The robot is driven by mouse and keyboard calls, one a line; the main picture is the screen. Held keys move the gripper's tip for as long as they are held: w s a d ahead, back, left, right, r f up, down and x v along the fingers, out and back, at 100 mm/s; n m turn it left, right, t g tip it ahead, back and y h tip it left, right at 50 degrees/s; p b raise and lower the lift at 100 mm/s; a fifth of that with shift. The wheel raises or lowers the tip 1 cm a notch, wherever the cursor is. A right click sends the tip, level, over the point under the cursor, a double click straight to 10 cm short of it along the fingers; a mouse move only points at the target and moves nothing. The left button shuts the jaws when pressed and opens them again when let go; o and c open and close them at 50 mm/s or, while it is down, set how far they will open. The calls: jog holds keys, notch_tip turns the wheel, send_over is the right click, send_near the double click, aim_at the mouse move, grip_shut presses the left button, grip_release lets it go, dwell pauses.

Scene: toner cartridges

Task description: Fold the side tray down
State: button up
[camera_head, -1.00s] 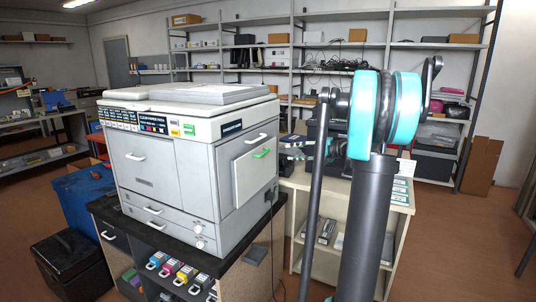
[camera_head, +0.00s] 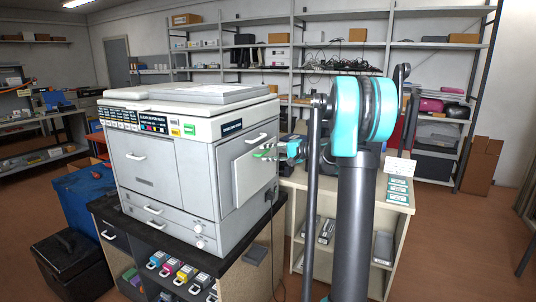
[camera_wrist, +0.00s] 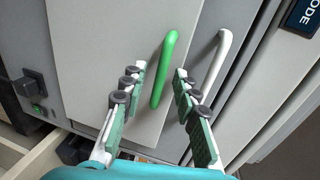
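The side tray (camera_head: 247,178) is a pale panel on the right side of the printer (camera_head: 150,160). It stands upright, close to the printer's side, and its lower part looks flat against it. Its green handle (camera_wrist: 165,62) shows in the wrist view. My gripper (camera_wrist: 160,72) is open, with one finger on each side of the green handle and gaps to both. In the head view my gripper (camera_head: 277,152) is at the tray's upper right edge, and it partly hides the handle.
A white handle (camera_wrist: 217,62) on the printer's side is close to my right finger. A power plug (camera_wrist: 32,85) sits in a socket at the left of the wrist view. Several toner cartridges (camera_head: 172,267) stand under the printer. A cabinet (camera_head: 335,190) stands to the right.

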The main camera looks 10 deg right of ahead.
jog(key=shift+c, duration=0.5)
grip_shut()
